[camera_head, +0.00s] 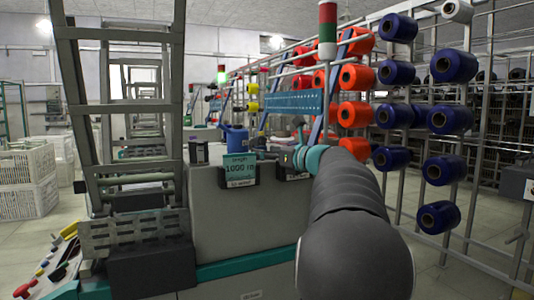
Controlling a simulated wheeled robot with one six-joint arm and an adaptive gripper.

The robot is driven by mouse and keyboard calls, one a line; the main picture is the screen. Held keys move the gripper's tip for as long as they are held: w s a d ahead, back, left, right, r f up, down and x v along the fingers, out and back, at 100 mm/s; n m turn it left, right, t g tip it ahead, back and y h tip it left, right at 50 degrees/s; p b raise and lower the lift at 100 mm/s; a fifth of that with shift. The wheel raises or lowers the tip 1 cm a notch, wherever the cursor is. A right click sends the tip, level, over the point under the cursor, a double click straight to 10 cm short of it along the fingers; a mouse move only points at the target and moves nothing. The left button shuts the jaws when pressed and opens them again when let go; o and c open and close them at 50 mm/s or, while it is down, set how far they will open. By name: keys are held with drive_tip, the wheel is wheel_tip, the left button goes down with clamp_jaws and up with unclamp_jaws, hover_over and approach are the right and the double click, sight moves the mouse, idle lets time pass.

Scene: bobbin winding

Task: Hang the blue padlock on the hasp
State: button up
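My arm reaches forward from the lower right to the top of the grey machine cabinet (215,218). My gripper (284,158) is at its far end, small and partly hidden by my own wrist, close above the cabinet's top edge. I cannot tell whether its fingers are open or shut, or whether they hold anything. I cannot make out the blue padlock or the hasp with certainty; both are too small or hidden behind my arm.
A blue perforated panel (293,102) stands behind. A rack of orange (357,77) and dark blue bobbins (453,66) is right.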

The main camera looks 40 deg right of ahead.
drive_tip(key=shift+r, duration=0.15)
drive_tip(key=s+d, duration=0.2)
drive_tip(key=s, duration=1)
drive_tip(key=shift+w, duration=0.1)
drive_tip(key=s+a+f+n+g+y, duration=0.1)
drive_tip(key=a+f+n+g, duration=0.3)
drive_tip(key=a+f+n, duration=0.7)
drive_tip(key=s+a+f+n+g+y, duration=0.1)
drive_tip(key=a+f+n+g, duration=0.35)
drive_tip(key=a, duration=1.25)
drive_tip(key=s+a+f+n+g+h, duration=0.2)
drive_tip(key=s+a+f+n, duration=0.2)
drive_tip(key=s+f+n, duration=0.4)
drive_tip(key=s+a+f+n+g+h, duration=0.1)
drive_tip(key=s+a+f+n+h, duration=0.1)
drive_tip(key=s+a+f+n, duration=0.3)
drive_tip(key=shift+s+f+n+g+h, duration=0.4)
drive_tip(key=shift+s+f+n, duration=1.4)
drive_tip(key=shift+n, duration=1.05)
